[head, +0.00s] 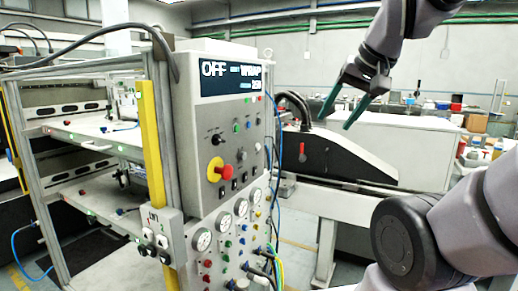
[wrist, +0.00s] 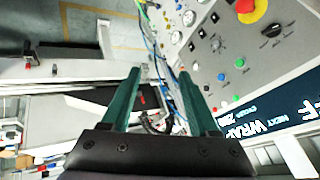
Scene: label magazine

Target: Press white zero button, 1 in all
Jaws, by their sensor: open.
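The grey control panel (head: 220,140) stands left of centre in the head view, with a lit display (head: 237,78) at its top reading OFF and WRAP. Below the display are a green button (head: 236,127), a blue button (head: 249,125) and other small buttons. I cannot read a zero label. My gripper (head: 337,119), also in the wrist view (wrist: 160,75), is open and empty, apart from the panel on its right.
A red emergency knob on a yellow plate (head: 215,169) juts from the panel. Gauges (head: 201,240), sockets and cables are below it. A black guard with a red lever (head: 302,153) lies beyond the panel, below my gripper. A yellow post (head: 152,140) borders the shelves at left.

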